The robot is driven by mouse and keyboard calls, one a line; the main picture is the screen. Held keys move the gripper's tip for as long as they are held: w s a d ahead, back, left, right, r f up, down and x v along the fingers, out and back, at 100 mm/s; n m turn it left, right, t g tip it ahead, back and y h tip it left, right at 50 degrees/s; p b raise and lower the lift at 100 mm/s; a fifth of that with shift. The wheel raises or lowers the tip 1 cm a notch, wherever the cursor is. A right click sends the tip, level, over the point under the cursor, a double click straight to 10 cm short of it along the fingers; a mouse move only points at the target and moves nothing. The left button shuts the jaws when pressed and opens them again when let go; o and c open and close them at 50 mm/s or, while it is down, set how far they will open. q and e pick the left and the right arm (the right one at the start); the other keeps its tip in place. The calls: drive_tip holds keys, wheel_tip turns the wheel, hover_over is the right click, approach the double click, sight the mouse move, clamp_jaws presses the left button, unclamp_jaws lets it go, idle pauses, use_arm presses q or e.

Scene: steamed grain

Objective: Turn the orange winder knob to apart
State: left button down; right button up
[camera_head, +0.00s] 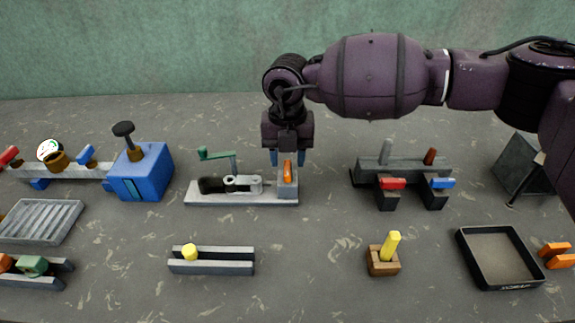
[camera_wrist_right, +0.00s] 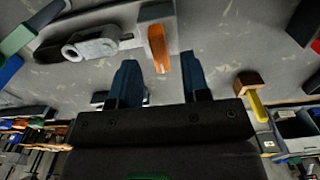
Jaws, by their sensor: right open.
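The orange winder knob (camera_head: 287,171) stands upright on a grey block at the right end of the grey winder base (camera_head: 225,199). My right gripper (camera_head: 288,160) points down over this block, with its blue fingertips on the left and right of the knob. In the right wrist view the orange knob (camera_wrist_right: 158,47) shows between and just beyond the two open blue fingers (camera_wrist_right: 160,75). No finger visibly presses on it. A grey link part (camera_head: 240,184) and a green crank (camera_head: 216,154) sit on the winder base to the left. My left gripper is not in view.
A blue box with a black-topped plunger (camera_head: 140,175) stands to the left. A rack with red and blue handles (camera_head: 403,168) stands to the right. A black tray (camera_head: 500,258), a yellow peg in a wooden block (camera_head: 384,262) and a grey channel (camera_head: 212,261) lie in front.

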drive_tip(key=shift+f, duration=1.45)
clamp_jaws()
